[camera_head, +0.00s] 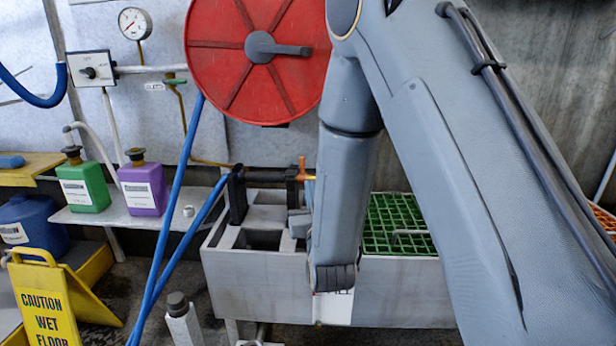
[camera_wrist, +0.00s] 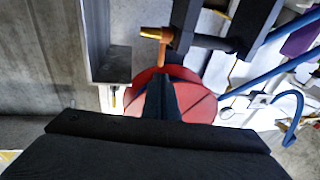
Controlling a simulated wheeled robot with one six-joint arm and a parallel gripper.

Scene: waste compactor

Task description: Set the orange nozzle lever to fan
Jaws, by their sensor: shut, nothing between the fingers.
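The orange nozzle lever (camera_head: 302,168) stands up at the right end of a dark horizontal nozzle (camera_head: 266,174), which sits in a black bracket on the grey bench. In the wrist view the orange lever (camera_wrist: 160,52) shows beside the dark nozzle body (camera_wrist: 208,41). My gripper (camera_wrist: 161,82) is shut and empty, its dark fingers pointing towards the lever. The fingertips appear close to the lever's end in that picture; I cannot tell whether they touch. In the head view my wrist hides the fingers and the space right of the lever.
A red hose reel (camera_head: 255,55) hangs on the wall above. Blue hoses (camera_head: 178,220) run down to the left of the bench. A green grating (camera_head: 398,222) lies at right. Green (camera_head: 84,186) and purple (camera_head: 144,190) bottles stand on a shelf; a yellow wet-floor sign (camera_head: 45,300) stands front left.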

